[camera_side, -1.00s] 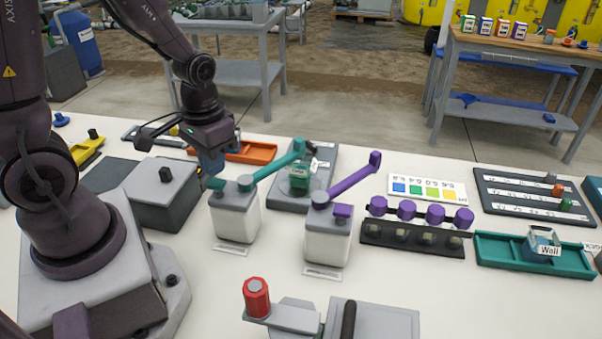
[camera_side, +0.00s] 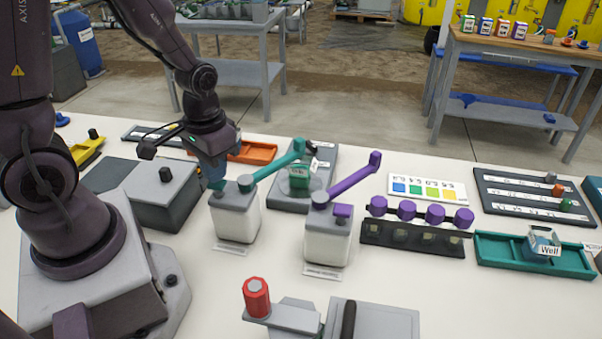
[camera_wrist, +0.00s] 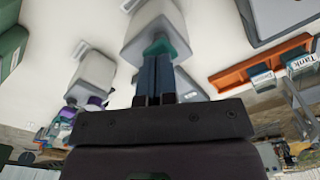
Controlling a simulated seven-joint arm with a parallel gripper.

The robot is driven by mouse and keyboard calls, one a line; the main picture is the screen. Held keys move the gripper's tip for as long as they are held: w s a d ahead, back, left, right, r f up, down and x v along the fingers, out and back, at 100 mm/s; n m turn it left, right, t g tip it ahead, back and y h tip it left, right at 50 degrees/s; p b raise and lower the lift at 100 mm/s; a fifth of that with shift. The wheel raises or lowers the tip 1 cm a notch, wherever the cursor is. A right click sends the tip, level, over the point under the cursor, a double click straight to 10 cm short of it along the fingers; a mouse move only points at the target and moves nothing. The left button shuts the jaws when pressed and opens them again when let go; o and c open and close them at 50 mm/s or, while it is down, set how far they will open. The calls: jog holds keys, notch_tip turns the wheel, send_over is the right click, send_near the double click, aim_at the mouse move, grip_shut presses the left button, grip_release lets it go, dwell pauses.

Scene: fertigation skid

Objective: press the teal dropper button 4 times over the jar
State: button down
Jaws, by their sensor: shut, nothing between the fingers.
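The teal dropper (camera_side: 235,218) is a white bottle with a grey top. Its teal arm (camera_side: 273,169) reaches right, its end over the jar (camera_side: 299,182), a clear vessel with a green label on a grey base. The teal button (camera_side: 217,185) is on the left of the dropper's top and also shows in the wrist view (camera_wrist: 159,45). My gripper (camera_side: 214,178) is shut and empty, pointing down, its tips at the button. In the wrist view the closed fingers (camera_wrist: 155,62) meet the teal button's edge. I cannot tell whether the button is pushed down.
A similar purple dropper (camera_side: 327,238) stands close on the right. A grey box (camera_side: 165,195) is close on the left. An orange tray (camera_side: 250,152) lies behind. A red-knobbed device (camera_side: 257,298) is in front. The white table between is clear.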

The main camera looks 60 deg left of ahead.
jog(key=shift+f, duration=1)
jog(key=shift+r, duration=1.75)
notch_tip(320, 180, up, 6)
